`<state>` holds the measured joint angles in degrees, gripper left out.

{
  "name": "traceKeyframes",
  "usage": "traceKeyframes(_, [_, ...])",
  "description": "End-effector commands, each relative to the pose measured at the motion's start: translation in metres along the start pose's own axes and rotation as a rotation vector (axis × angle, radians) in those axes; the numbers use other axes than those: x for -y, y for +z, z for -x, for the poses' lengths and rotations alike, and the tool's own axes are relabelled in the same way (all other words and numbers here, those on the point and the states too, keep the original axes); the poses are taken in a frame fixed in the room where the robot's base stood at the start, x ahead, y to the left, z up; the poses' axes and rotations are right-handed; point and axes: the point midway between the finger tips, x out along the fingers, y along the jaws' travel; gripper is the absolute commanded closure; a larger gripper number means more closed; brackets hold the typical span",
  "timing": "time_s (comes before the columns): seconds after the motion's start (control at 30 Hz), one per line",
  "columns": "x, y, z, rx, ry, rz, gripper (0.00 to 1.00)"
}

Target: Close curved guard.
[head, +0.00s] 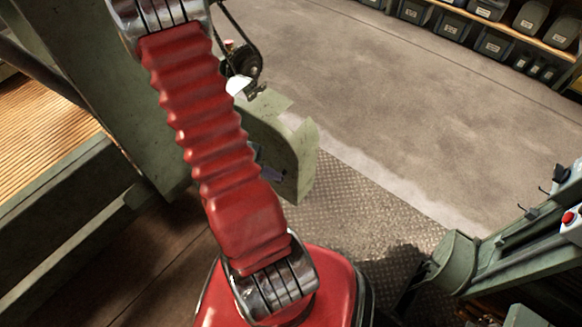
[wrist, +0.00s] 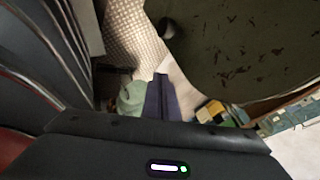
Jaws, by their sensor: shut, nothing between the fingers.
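A pale green curved guard (head: 300,150) shows right of my red arm in the head view, partly hidden by the arm. Beside it, a dark pulley with a belt (head: 243,62) is exposed. In the wrist view a large dark green scratched surface (wrist: 245,45) fills the upper right; it looks like the guard seen close up, but I cannot be sure. My gripper (wrist: 160,80) is shut and empty, its two dark blue fingers together near that surface. I cannot tell whether they touch it. In the head view my arm hides most of the gripper.
A green machine frame (head: 100,75) stands at the left, by a slatted wooden surface (head: 45,130). A green stand with a red button (head: 568,218) is at the lower right. Shelves with bins (head: 490,45) line the top right. The concrete floor (head: 400,110) between is clear.

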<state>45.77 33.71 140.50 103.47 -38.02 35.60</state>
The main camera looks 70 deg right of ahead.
Motion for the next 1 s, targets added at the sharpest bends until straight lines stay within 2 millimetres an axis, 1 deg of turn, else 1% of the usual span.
traceKeyframes(0.1, [-0.001, -0.001, -0.014, -0.002, 0.003, 0.001, 1.0])
traceKeyframes(0.53, [-0.001, -0.001, -0.061, -0.001, 0.004, 0.0, 1.0])
traceKeyframes(0.6, [0.01, 0.0, -0.064, 0.0, 0.002, -0.006, 1.0])
traceKeyframes(0.8, [0.029, 0.0, -0.074, 0.0, 0.001, -0.004, 1.0])
traceKeyframes(1.0, [0.035, 0.0, -0.078, 0.0, 0.001, -0.001, 1.0])
